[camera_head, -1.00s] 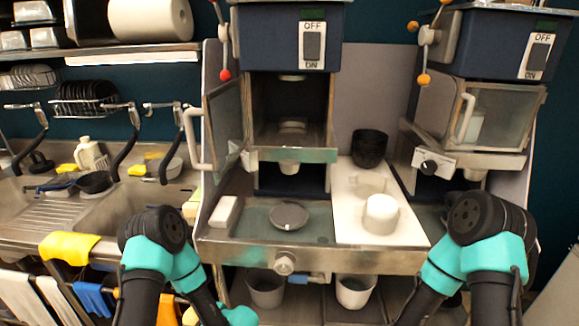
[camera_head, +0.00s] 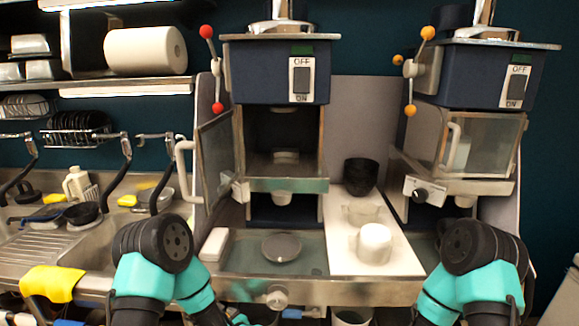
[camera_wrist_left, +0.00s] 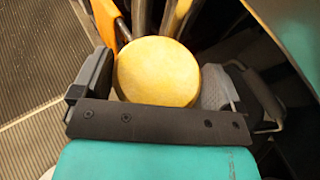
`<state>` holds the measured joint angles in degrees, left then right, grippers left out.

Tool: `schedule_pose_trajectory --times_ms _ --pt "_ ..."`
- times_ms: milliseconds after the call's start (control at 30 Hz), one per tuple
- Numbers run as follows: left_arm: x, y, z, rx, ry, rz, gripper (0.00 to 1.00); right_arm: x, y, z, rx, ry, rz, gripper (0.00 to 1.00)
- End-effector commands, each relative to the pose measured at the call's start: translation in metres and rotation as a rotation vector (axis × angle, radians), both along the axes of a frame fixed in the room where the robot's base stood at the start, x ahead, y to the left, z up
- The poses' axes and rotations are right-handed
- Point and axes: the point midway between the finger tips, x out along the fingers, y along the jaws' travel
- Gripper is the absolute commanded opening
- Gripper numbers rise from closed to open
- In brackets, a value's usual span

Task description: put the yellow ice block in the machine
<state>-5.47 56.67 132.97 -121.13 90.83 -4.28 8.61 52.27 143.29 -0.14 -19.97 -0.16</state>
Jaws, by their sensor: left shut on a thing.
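The yellow ice block (camera_wrist_left: 158,70) is a round disc held between the fingers of my left gripper (camera_wrist_left: 155,85) in the left wrist view. The head view does not show that gripper or the block; only my left arm shows low at left. The left machine (camera_head: 281,70) has red knobs on its lever, and its glass door (camera_head: 217,160) is swung open to the left, so its chamber (camera_head: 283,135) is exposed. The right machine (camera_head: 490,75) has orange knobs and its glass door (camera_head: 485,145) looks closed. My right gripper is below the picture.
A white cylinder block (camera_head: 374,243) sits on the white board (camera_head: 350,262), with black bowls (camera_head: 360,176) behind it. A round grey plate (camera_head: 282,247) and a white box (camera_head: 214,245) lie on the left machine's tray. A sink (camera_head: 95,250) is at left.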

Motion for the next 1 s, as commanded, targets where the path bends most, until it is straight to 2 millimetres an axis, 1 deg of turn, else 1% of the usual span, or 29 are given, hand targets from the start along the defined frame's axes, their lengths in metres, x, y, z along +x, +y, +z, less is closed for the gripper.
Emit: schedule_pose_trajectory --times_ms 267,700,1000 --pt "0.003 0.0034 -0.0011 0.0 0.005 -0.099 0.52 0.0 0.0 0.0 0.0 0.0 0.0 1.0" --pt "0.0014 0.0017 -0.0001 0.0 0.001 -0.344 0.52 0.0 0.0 0.0 0.0 0.0 0.0 1.0" --pt "-0.0001 0.0002 0.0007 0.0 -0.003 -0.391 0.52 0.0 0.0 0.0 0.0 0.0 0.0 1.0"
